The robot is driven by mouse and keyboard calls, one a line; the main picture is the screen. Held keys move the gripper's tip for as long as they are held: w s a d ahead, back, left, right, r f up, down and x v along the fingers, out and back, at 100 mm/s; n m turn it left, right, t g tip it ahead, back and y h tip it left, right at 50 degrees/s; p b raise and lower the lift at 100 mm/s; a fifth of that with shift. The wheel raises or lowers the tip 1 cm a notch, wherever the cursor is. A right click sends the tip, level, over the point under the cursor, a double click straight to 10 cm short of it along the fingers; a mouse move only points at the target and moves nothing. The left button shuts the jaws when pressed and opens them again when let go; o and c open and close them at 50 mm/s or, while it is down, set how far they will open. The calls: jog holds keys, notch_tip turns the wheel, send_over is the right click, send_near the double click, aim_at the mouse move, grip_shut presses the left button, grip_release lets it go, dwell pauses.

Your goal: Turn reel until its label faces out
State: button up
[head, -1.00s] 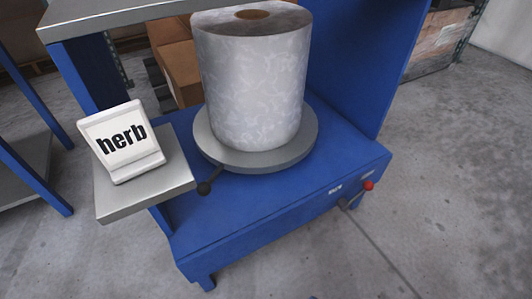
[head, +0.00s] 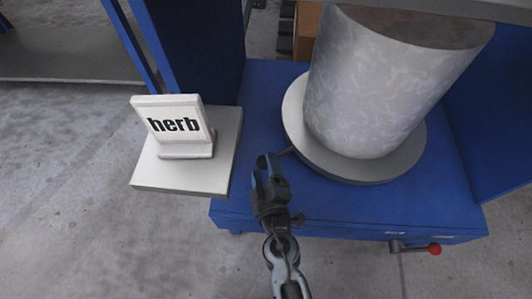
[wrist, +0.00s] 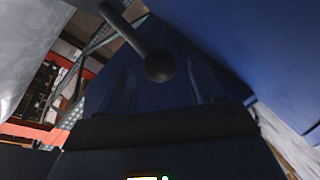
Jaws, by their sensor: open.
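The reel (head: 385,90) is a large pale grey roll with a faint swirl pattern and a brown top. It stands on a round grey turntable (head: 365,168) on a blue stand. No label shows on its visible side. A short rod with a black ball knob (head: 263,160) sticks out from the turntable's near left; the knob (wrist: 159,66) and rod also show in the wrist view. My gripper (head: 268,168) is open at the knob, with nothing gripped. I cannot tell whether the fingers touch it.
A red-tipped lever (head: 433,249) sticks out at the stand's front right. A blue post (head: 195,50) and a shelf edge frame the reel. The floor at the left is clear.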

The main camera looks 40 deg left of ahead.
jog(key=b+x, duration=0.1)
jog(key=x, duration=0.4)
jog(key=shift+s, duration=0.1)
grip_shut()
dwell(0.6)
